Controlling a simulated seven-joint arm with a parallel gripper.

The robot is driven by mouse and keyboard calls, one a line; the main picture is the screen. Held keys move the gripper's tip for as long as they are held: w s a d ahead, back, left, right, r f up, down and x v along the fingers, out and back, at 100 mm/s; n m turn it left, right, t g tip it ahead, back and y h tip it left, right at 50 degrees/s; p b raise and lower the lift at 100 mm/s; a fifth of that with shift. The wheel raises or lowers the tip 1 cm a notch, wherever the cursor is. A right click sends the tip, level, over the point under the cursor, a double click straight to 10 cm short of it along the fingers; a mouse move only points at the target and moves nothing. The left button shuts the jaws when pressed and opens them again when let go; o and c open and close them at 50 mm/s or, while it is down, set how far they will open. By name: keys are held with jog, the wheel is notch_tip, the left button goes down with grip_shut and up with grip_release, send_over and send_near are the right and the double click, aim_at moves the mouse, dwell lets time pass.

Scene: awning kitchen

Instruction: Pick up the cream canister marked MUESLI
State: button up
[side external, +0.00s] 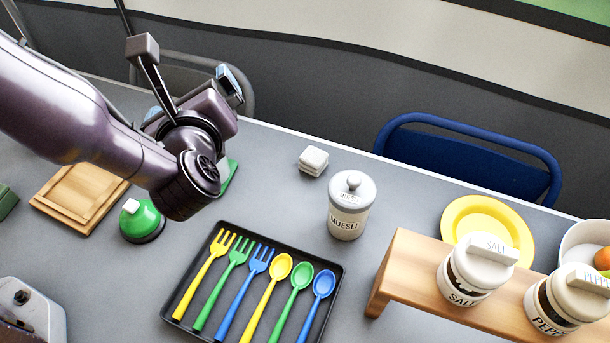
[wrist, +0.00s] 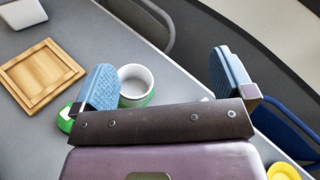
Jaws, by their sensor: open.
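The cream canister marked MUESLI (side external: 350,207) stands upright on the grey table in the side external view, with a round-knobbed lid. I cannot make it out in the wrist view, where my gripper body blocks much of the table. My gripper (side external: 230,85) is up and to the left of the canister in the side external view, well apart from it. In the wrist view my gripper (wrist: 165,80) has its two blue-padded fingers spread wide, with nothing held between them.
A black tray (side external: 172,309) of coloured forks and spoons lies in front of the canister. A wooden riser (side external: 405,268) with SALT (side external: 468,277) and PEPPER (side external: 552,309) jars stands to its right. A yellow plate (side external: 487,222) and small white block (side external: 313,160) are nearby.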

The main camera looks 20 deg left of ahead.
jog(key=s+d+f+m+t+h, duration=0.2)
jog(key=d+f+m+t+h, duration=0.25)
jog(key=d+f+m, duration=0.45)
jog(key=m+h, duration=0.5)
jog(key=h, duration=0.3)
send_near(341, 210)
jog(key=shift+w+f+t, duration=0.25)
jog(key=shift+f+t, duration=0.1)
jog(key=shift+f, duration=0.2)
jog(key=shift+w+d+f, duration=0.15)
jog(key=shift+w+d, duration=0.05)
jog(key=w, duration=0.4)
jog(key=w+d, duration=0.1)
jog(key=w, duration=0.3)
jog(key=w+d, duration=0.1)
jog(key=w, duration=0.3)
jog(key=c, duration=1)
